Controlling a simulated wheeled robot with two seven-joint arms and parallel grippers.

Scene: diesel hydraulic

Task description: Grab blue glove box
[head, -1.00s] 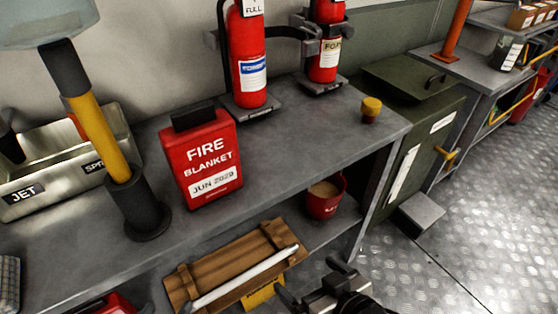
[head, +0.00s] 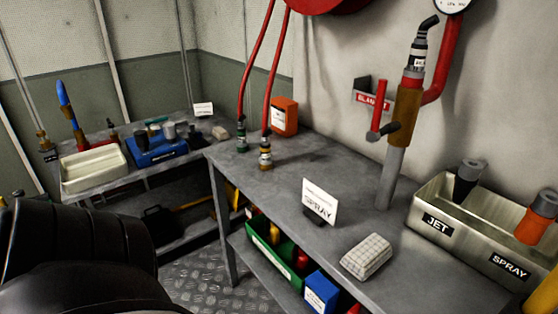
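A small blue box (head: 321,291) with a white label on its front sits on the lower shelf under the near bench, low in the middle of the head view. Its print is too small to read, so I cannot confirm that it is the glove box. Another blue container, a tray (head: 156,150) holding several items, stands on the far bench at left. A large black part of my arm fills the lower left corner. Neither gripper shows in this view.
A green crate (head: 262,244) stands beside the blue box on the lower shelf. The bench above (head: 280,190) carries a SPRAY sign (head: 320,201), a wrapped pad (head: 367,257) and a metal JET/SPRAY tray (head: 412,216). Metal floor (head: 205,280) is open left of the bench.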

